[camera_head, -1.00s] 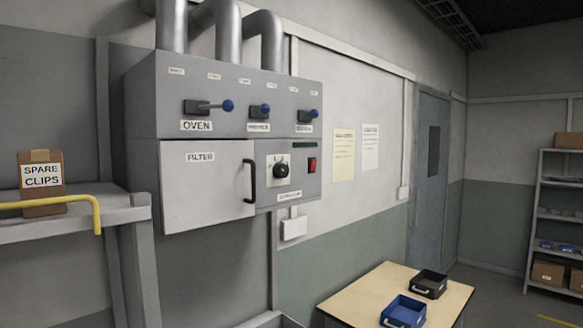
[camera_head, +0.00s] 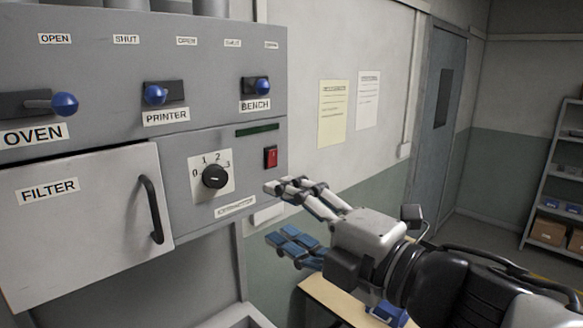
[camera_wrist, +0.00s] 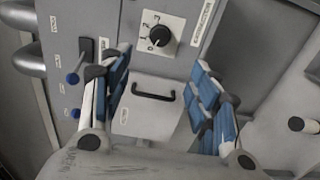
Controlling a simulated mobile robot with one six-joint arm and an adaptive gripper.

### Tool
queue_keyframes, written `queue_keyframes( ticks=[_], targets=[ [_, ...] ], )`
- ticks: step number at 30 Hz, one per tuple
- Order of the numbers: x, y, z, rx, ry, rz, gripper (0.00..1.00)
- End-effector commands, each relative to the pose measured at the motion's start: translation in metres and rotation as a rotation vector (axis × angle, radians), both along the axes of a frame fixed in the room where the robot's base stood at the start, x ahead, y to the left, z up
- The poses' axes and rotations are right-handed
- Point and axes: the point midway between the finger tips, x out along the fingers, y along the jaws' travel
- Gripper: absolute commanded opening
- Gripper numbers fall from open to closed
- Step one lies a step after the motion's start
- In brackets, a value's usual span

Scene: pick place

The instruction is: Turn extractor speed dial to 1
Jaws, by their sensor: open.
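The extractor speed dial (camera_head: 215,176) is a round black knob on a white plate marked 0, 1, 2 and 3, on the grey wall panel. It also shows in the wrist view (camera_wrist: 160,36), where its pale mark seems to point near 0, though it is small. My gripper (camera_head: 272,213) is open and empty, to the right of the dial and apart from it in the head view. In the wrist view, the open fingers (camera_wrist: 160,82) with blue pads stand on either side of the filter door, with the dial beyond and between them.
The filter door (camera_head: 85,225) with its black handle (camera_head: 152,210) is left of the dial. A red switch (camera_head: 270,157) is to its right. Blue-knobbed levers for oven (camera_head: 64,104), printer (camera_head: 156,94) and bench (camera_head: 262,86) are above. A table (camera_head: 335,300) is below my arm.

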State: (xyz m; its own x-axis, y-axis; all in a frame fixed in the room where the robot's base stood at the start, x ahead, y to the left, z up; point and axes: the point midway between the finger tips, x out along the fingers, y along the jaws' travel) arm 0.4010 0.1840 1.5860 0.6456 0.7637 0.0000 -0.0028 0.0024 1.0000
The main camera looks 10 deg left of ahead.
Motion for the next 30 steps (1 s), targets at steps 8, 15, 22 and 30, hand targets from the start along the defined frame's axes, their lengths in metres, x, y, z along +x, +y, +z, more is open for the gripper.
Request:
queue_keyframes(
  ticks=[8,15,22,30],
  targets=[
    [0.033,0.040,-0.002,0.002,0.004,0.004,0.56],
    [0.068,0.080,-0.002,0.001,0.004,0.000,0.56],
    [0.095,0.112,-0.001,0.002,0.004,-0.003,0.56],
    [0.109,0.127,-0.001,0.003,0.003,-0.005,0.56]
  ],
)
